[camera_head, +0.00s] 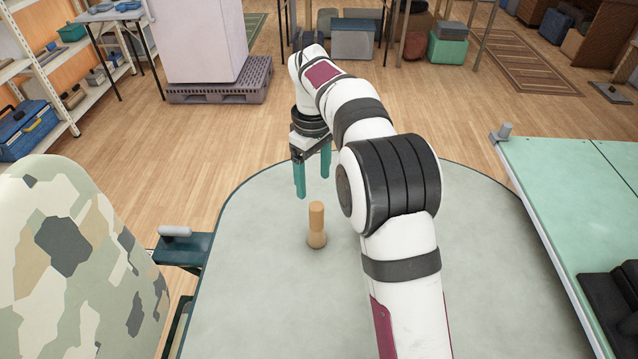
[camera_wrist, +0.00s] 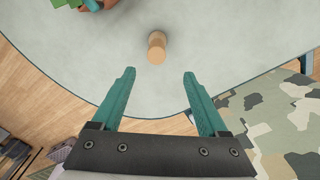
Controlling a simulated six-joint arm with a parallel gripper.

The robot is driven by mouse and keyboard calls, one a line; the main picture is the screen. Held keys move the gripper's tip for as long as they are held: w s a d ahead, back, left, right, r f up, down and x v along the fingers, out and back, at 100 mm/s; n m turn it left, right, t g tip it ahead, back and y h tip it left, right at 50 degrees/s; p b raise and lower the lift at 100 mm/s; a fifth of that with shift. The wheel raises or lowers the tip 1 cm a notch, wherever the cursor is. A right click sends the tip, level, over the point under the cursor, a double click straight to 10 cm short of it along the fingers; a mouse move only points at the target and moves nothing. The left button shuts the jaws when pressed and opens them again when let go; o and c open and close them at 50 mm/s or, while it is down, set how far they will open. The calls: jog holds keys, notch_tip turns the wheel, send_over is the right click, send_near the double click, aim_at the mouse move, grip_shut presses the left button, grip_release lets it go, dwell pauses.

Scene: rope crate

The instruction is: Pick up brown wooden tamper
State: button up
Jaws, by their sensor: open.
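The brown wooden tamper (camera_head: 316,225) stands upright on the grey round-ended table (camera_head: 265,290). It has a light wooden upper part and a wider, darker base. In the wrist view the tamper (camera_wrist: 156,48) shows beyond the fingertips, a little left of midway between them. My gripper (camera_head: 313,186) has two teal fingers and is open and empty. It is above the far part of the table, beyond the tamper in the head view. In the wrist view my gripper (camera_wrist: 160,72) has a wide gap between its fingers, and neither finger touches the tamper.
A camouflage-patterned rounded object (camera_head: 75,265) stands at the left. A pale green table (camera_head: 570,190) is at the right. In the wrist view, a brown container with green contents (camera_wrist: 96,5) is at the top left edge. The table around the tamper is clear.

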aim_at(318, 223)
jog(key=f, duration=1.5)
jog(key=shift+w+d+f, duration=0.1)
jog(key=shift+d+f, duration=0.25)
jog(key=shift+d, duration=0.05)
grip_shut()
